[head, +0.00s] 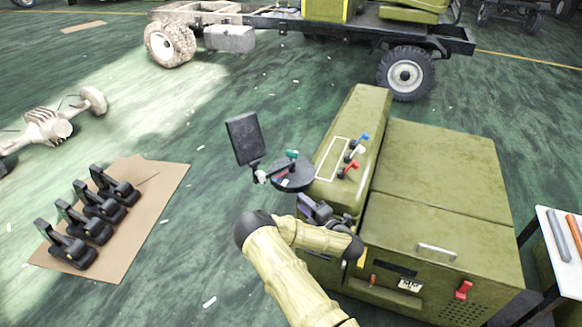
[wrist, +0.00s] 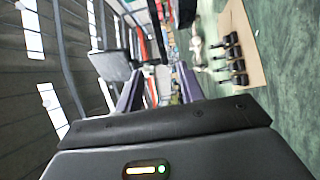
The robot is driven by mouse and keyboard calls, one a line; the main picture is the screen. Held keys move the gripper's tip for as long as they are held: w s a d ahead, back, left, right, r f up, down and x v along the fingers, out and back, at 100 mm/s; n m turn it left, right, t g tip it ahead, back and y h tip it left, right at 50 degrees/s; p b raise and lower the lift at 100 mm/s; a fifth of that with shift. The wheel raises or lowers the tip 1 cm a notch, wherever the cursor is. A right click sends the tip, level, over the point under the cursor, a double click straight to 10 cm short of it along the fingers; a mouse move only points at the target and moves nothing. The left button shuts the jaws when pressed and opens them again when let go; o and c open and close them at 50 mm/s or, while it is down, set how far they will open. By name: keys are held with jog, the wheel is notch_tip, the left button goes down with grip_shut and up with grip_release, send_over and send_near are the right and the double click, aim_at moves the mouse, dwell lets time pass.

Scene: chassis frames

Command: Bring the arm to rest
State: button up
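My tan arm rises from the bottom of the head view and bends right at a dark joint. My gripper (head: 316,208) is in front of the olive-green cabinet, below a round dark tray in the picture. In the wrist view its two purple-grey fingers (wrist: 159,82) stand apart with background showing between them. I see nothing held. The arm's forearm hides part of the cabinet's lower left side, and I cannot tell how close the gripper is to it.
The olive-green cabinet (head: 440,165) has levers on top. A dark screen (head: 244,138) and round tray (head: 293,177) stand beside it. Several black brackets (head: 104,205) lie on cardboard (head: 152,200) at left. A tool table (head: 545,225) is at right. Green floor is open beyond, before a truck chassis.

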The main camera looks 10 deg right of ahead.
jog(key=s+d+r+m+g+h+p, duration=0.1)
jog(key=d+r+m+g+h, duration=0.1)
jog(key=d+r+m+h, duration=0.5)
jog(key=d+r+m+g+h+p, duration=0.1)
jog(key=d+m+h, duration=0.35)
jog(key=m, duration=0.55)
jog(key=s+a+r+m+g+y, duration=0.1)
jog(key=s+a+r+m+g, duration=0.1)
jog(key=s, duration=0.7)
jog(key=s+a+r+m+g+p, duration=0.1)
jog(key=s+a+r+g, duration=0.3)
jog(key=s, duration=0.5)
jog(key=s+a+r+m+g+y+p, duration=0.1)
jog(key=s+a+r+m+g, duration=0.2)
jog(key=s, duration=0.6)
notch_tip(320, 180, up, 4)
jog(key=shift+s+a+f+m+g+y, duration=0.1)
jog(key=shift+s+a+m+g+y, duration=0.4)
jog(key=shift+a, duration=0.55)
jog(key=shift+w, duration=0.1)
jog(key=shift+w, duration=0.15)
